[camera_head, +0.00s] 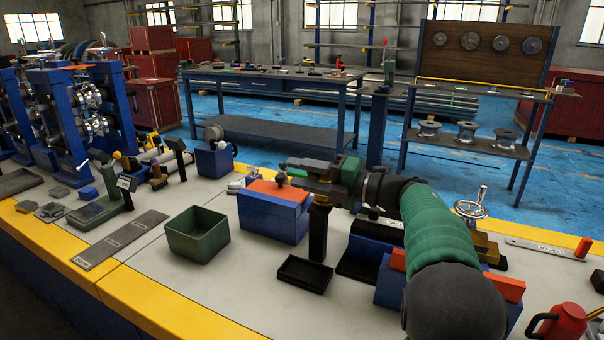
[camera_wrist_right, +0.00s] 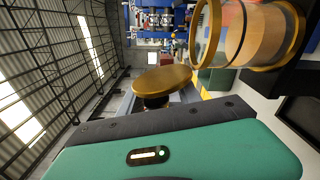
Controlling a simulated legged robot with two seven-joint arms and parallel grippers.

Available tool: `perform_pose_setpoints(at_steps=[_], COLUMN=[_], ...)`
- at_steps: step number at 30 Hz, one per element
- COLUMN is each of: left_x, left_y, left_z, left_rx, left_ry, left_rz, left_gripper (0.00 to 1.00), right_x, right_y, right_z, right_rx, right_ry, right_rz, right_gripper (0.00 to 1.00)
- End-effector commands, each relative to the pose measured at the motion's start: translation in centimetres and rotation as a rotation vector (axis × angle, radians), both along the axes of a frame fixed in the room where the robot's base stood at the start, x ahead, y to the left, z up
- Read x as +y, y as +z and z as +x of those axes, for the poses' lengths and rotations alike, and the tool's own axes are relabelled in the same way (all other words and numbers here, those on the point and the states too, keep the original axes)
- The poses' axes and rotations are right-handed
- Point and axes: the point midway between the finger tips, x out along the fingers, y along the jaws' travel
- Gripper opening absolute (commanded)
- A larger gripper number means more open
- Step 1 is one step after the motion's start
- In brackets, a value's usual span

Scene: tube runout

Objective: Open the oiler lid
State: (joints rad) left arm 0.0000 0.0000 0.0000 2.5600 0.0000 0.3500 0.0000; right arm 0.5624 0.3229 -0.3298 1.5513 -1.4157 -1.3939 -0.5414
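My right gripper (camera_head: 288,172) reaches in from the right and hangs above the blue block with an orange top (camera_head: 272,215). Its fingertips are small and dark, so its opening is unclear. In the right wrist view, a round brass disc (camera_wrist_right: 162,80), which may be the oiler lid, stands on a dark neck just beyond my green gripper body. Beside it, a clear cylinder with brass rims (camera_wrist_right: 245,35) looks like the oiler's glass cup. I cannot tell whether the disc touches the gripper or the cup. My left gripper is not in view.
A green open bin (camera_head: 197,234) and a small black tray (camera_head: 304,273) sit in front of the blue block. A black post (camera_head: 318,233) stands close below my gripper. A handwheel (camera_head: 471,205) and a red can (camera_head: 563,322) are at right.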

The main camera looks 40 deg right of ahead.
Motion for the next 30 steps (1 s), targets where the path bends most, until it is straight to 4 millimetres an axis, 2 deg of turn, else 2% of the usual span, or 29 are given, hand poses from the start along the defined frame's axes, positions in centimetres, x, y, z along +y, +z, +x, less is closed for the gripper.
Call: perform_pose_setpoints(at_steps=[10, 14, 17, 24, 30], left_x=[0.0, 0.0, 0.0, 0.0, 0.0], left_y=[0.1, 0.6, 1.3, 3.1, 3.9], left_z=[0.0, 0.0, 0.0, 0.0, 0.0], left_rx=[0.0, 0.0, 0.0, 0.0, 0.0], left_ry=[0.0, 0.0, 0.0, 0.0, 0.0], left_rz=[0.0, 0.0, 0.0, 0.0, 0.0], left_gripper=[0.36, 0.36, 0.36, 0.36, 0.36], right_x=[-0.1, -0.8, -2.0, -5.3, -7.3], right_y=[0.3, 0.5, 0.7, 0.6, 0.3], right_z=[-0.2, -1.3, -3.4, -9.7, -13.7], right_rx=[-0.005, -0.004, -0.005, -0.003, -0.002], right_ry=[-0.003, -0.005, -0.008, -0.007, -0.005], right_rz=[-0.002, -0.001, -0.001, 0.0, 0.0], right_gripper=[0.48, 0.48, 0.48, 0.48, 0.48])
